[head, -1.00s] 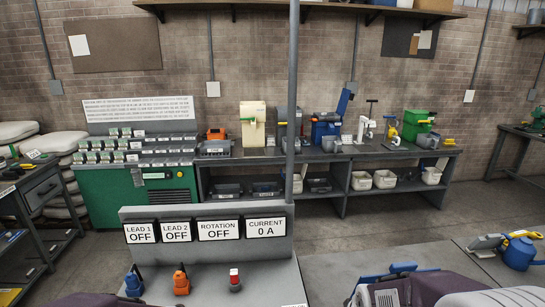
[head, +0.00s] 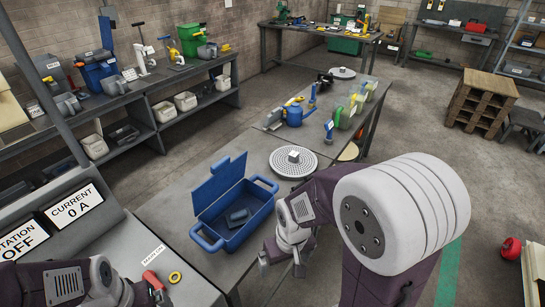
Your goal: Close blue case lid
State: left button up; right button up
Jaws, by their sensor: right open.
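Blue handles show at both ends of the case. My right gripper (head: 281,262) is open and empty, pointing down just in front and to the right of the case, apart from the lid. My left arm shows at the lower left, but its fingers are out of view.
A round perforated plate (head: 293,166) lies behind the case. A blue watering can (head: 293,116) and several cups stand farther back on the table. A panel with a red clip (head: 151,279) and an orange ring (head: 175,277) is at the lower left.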

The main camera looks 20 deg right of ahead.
aim_at(226, 173)
jog(key=z, duration=0.35)
jog(key=i+l+z, duration=0.65)
